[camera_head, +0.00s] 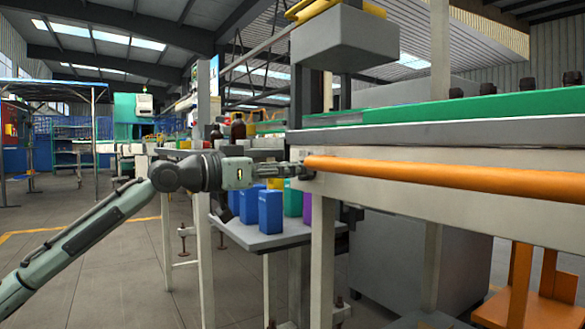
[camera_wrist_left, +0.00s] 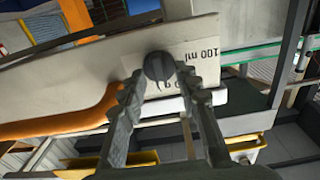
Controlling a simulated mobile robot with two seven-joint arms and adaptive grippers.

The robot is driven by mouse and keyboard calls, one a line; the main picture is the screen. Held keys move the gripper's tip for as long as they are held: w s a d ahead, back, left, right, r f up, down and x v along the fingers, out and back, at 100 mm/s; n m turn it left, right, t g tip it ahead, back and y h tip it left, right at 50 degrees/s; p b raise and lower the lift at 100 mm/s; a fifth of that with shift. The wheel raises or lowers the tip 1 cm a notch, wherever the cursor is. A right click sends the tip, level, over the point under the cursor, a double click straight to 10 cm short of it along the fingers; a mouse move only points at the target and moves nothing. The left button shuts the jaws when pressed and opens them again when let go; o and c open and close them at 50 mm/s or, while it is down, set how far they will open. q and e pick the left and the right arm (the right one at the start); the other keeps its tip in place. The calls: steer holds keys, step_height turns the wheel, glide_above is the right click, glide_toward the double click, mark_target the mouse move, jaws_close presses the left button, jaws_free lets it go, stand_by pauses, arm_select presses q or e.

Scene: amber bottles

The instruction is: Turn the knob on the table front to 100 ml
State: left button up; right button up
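The knob (camera_wrist_left: 160,67) is a dark round knob on a pale panel (camera_wrist_left: 90,72) in the left wrist view. The printed mark "100 ml" (camera_wrist_left: 199,52) stands upside down to the right of it. Another mark below the knob is partly hidden. My left gripper (camera_wrist_left: 160,74) has its two fingers apart, one on each side of the knob; I cannot tell whether they touch it. In the head view the left gripper (camera_head: 296,170) is at the left end of the table front, and the knob cannot be made out clearly there. My right gripper is not in view.
An orange rail (camera_head: 440,174) runs along the table front, right of my left gripper. Below the gripper, a low shelf (camera_head: 265,240) holds several blue, green and purple boxes. A brown bottle (camera_head: 238,131) stands behind my left wrist. Open floor lies at the left.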

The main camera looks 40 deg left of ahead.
arm_select(q)
jaws_close()
